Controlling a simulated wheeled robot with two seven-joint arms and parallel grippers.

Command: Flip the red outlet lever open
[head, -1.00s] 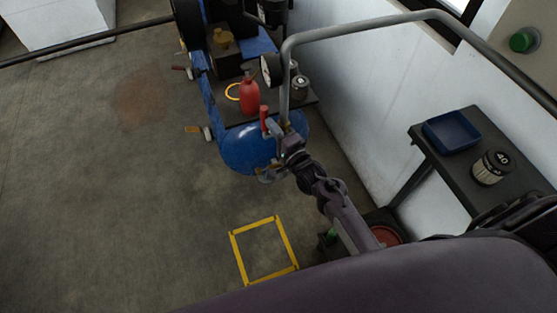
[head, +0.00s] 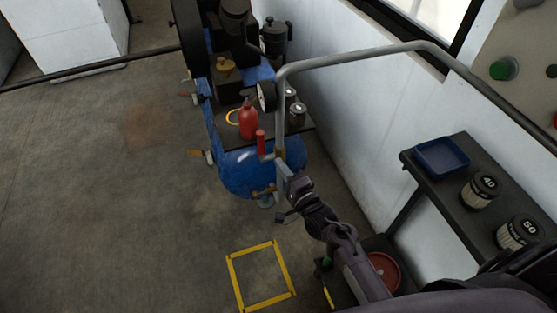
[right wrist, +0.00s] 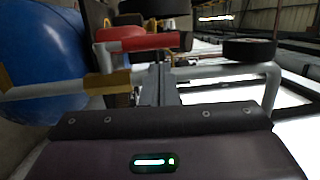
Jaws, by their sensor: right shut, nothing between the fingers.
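The red outlet lever (head: 261,142) stands at the near end of the blue tank (head: 240,175), left of the bent grey pipe. In the right wrist view the red lever (right wrist: 145,43) lies across the picture above my fingers, joined to a grey stem at its left end. My right gripper (head: 283,178) is shut and empty, just right of and below the lever in the head view. Its fingers (right wrist: 163,85) also show in the right wrist view, close to the lever; contact cannot be told. My left gripper is not in view.
A red bottle (head: 249,122) and a pressure gauge (head: 266,97) are behind the lever. The grey pipe (head: 350,56) arches to the right. A dark bench (head: 448,190) holds a blue tray (head: 441,157) and filters. A yellow floor square (head: 234,275) lies on open floor.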

